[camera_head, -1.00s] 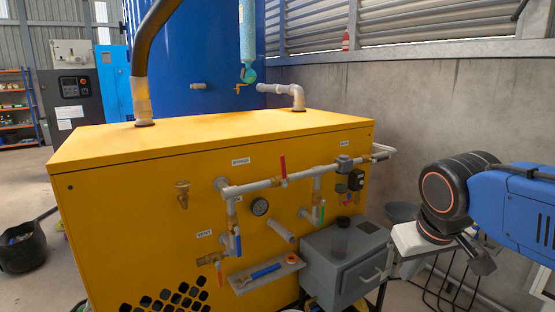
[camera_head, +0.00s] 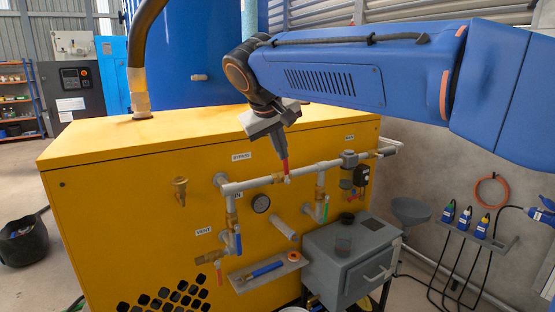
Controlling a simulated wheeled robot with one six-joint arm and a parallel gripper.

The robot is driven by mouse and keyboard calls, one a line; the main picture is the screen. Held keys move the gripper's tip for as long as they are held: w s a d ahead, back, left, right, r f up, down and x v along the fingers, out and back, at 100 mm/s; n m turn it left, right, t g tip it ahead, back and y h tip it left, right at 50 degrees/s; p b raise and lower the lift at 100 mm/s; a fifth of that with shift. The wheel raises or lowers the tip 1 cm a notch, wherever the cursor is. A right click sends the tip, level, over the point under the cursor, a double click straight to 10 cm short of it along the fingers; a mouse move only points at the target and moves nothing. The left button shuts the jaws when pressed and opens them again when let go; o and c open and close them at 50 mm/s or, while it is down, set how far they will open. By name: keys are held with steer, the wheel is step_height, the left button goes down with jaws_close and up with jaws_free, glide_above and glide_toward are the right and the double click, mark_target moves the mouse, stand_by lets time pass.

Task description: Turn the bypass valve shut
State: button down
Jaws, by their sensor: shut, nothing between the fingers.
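The BYPASS label (camera_head: 241,156) is on the yellow cabinet front. To its right, a valve with a red lever (camera_head: 286,168) sits on the horizontal grey pipe (camera_head: 252,184). The lever stands roughly upright, across the pipe. My gripper (camera_head: 281,149) is shut and empty. It points down at the lever's upper end and hides its tip. I cannot tell whether they touch.
A small shelf (camera_head: 268,272) holds a blue-handled tool. A grey box (camera_head: 352,258) stands at the right. A thick hose (camera_head: 139,60) rises from the cabinet top.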

steer(key=w+a+r, duration=0.1)
steer(key=a, duration=0.6)
glide_toward(286, 168)
steer(key=shift+t, duration=0.3)
steer(key=shift+w+a+f, duration=0.2)
steer(key=shift+w+f, duration=0.5)
steer(key=shift+f, duration=0.3)
steer(key=shift+w+a+f, duration=0.15)
steer(key=shift+w+f, duration=0.6)
steer(key=shift+f, duration=0.25)
steer(key=shift+w+d+r, duration=0.2)
steer(key=shift+w+d, duration=0.1)
steer(key=shift+d, duration=0.1)
steer(key=shift+w+d+r, duration=0.25)
steer(key=shift+w+d, duration=0.05)
steer(key=shift+d, duration=0.15)
steer(key=shift+a+f, duration=0.1)
